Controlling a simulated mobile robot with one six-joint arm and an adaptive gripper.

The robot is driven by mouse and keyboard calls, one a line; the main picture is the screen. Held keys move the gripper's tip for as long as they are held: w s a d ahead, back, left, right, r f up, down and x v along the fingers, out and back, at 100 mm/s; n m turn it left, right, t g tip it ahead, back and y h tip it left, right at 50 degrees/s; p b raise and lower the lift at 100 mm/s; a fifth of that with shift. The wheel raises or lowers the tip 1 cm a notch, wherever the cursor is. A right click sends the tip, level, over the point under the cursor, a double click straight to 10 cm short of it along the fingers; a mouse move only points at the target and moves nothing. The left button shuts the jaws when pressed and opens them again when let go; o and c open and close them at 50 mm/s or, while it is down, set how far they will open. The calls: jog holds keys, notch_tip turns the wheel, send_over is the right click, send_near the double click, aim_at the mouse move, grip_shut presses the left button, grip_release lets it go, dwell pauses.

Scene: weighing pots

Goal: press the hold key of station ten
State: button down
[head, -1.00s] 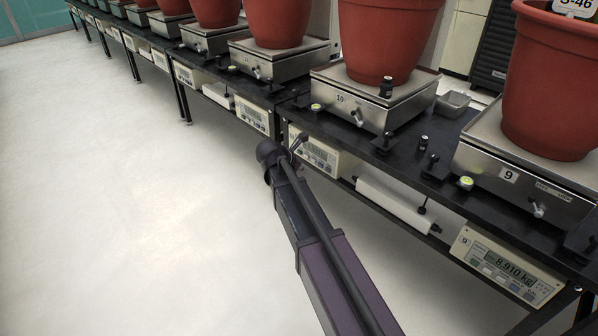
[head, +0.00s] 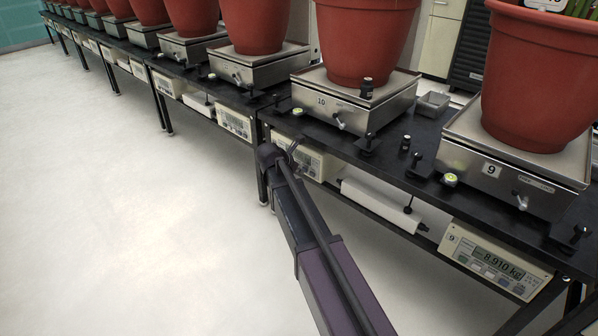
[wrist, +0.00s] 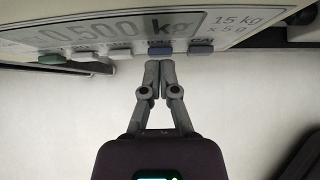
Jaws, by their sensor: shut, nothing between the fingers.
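Station ten's scale (head: 345,112), marked 10, stands on the black bench with a red pot on it. Its pale indicator (head: 311,163) hangs below the bench edge, partly hidden by my arm. In the wrist view the indicator (wrist: 240,22) fills the top, its display ending in 0.500 kg. The key labels are too blurred to read surely. My gripper (wrist: 153,65) is shut and empty, its tips just below the blue key; contact is unclear.
Station nine's scale (head: 515,176) and its indicator (head: 496,262), reading 8.910 kg, are to the right. A white roll-like box (head: 382,204) hangs under the bench between them. More stations line the bench to the left. The pale floor (head: 120,240) is clear.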

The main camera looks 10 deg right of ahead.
jog(key=shift+w+d, duration=0.65)
jog(key=shift+d, duration=0.2)
jog(key=shift+w+r, duration=0.1)
jog(key=shift+a, duration=0.1)
jog(key=s+a+r+p, duration=0.7)
jog(key=a, duration=0.2)
jog(key=shift+s+a, duration=0.25)
jog(key=shift+a, duration=0.15)
dwell(0.8)
